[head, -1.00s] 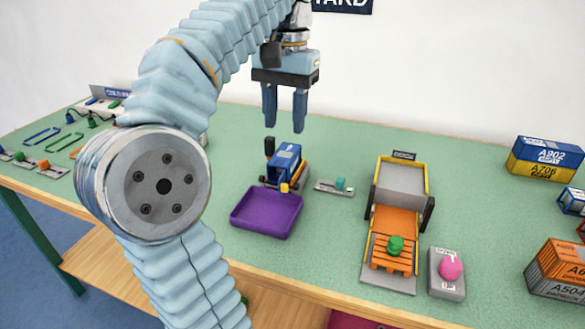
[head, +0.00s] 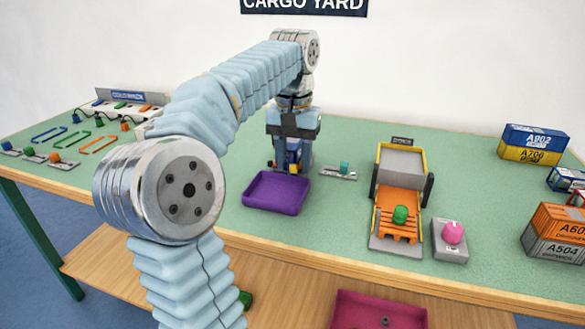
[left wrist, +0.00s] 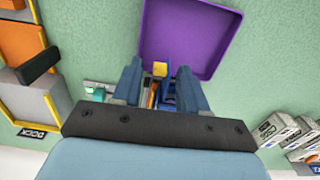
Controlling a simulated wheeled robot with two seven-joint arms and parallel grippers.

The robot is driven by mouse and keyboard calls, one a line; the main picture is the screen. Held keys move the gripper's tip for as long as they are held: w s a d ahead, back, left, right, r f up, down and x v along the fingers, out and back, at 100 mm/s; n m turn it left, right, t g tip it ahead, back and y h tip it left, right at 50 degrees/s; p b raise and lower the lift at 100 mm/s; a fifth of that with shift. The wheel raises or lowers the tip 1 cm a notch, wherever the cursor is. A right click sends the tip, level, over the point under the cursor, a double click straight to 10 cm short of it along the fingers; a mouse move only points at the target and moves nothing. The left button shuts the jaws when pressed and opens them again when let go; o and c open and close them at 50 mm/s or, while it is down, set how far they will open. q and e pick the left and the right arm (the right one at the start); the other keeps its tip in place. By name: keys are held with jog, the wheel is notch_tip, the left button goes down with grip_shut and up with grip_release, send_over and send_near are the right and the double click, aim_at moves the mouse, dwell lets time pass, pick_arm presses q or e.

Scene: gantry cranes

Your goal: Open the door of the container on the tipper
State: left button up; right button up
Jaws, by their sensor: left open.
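The tipper with its blue container (left wrist: 169,98) stands right behind a purple tray (head: 277,194). In the head view my left gripper (head: 291,165) hangs over it, pointing down, and hides most of it. In the left wrist view my left gripper (left wrist: 159,66) is open, with one finger on each side of the container. A yellow part (left wrist: 159,69) at the container's tray-side end shows between the fingertips. I cannot tell whether the fingers touch anything. The door itself is not clearly visible. My right gripper is not in view.
A teal-knobbed grey switch plate (head: 338,171) lies just right of the tipper. An orange dock ramp (head: 397,205) with a green knob and a grey box with a pink button (head: 451,238) stand further right. Stacked containers (head: 531,144) are at the far right.

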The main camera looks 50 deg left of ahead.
pick_arm(q)
grip_shut()
jog(key=shift+w+d+r+n+p, duration=0.15)
jog(key=shift+w+r+n+p, duration=0.1)
jog(key=shift+n+p, duration=0.9)
jog(key=shift+w+f+n+p, duration=0.1)
jog(key=shift+n+p, duration=0.25)
jog(key=shift+w+f, duration=0.1)
jog(key=shift+f, duration=0.1)
grip_release()
